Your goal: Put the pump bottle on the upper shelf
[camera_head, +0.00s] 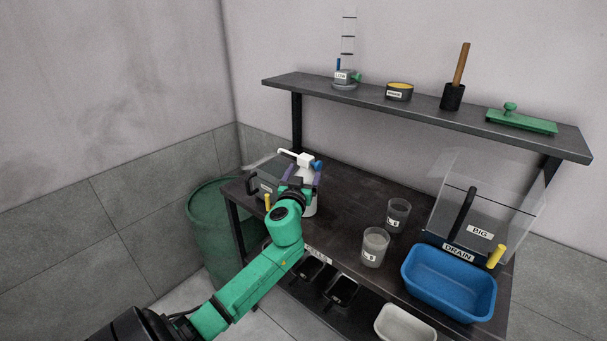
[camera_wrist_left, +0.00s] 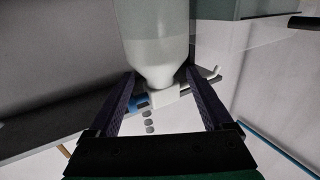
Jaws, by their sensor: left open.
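The white pump bottle (camera_head: 310,204) stands at the left end of the lower worktop (camera_head: 345,190), partly hidden by my left gripper (camera_head: 301,175). Its white pump head, with a spout pointing left, shows above the fingers. In the left wrist view the picture is inverted, and the pale bottle (camera_wrist_left: 155,35) hangs down with its neck between the fingers of my left gripper (camera_wrist_left: 161,85). The fingers are open, one on each side of the neck. The upper shelf (camera_head: 420,112) runs along the wall above the worktop. My right gripper is not in view.
The upper shelf holds a stand with a clear column (camera_head: 346,75), a small yellow-topped tin (camera_head: 399,92), a black pot with a wooden handle (camera_head: 452,97) and a green lidded plate (camera_head: 522,121). Bare gaps lie between them. Two beakers, a clear tank (camera_head: 490,205) and a blue tub (camera_head: 450,285) stand below.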

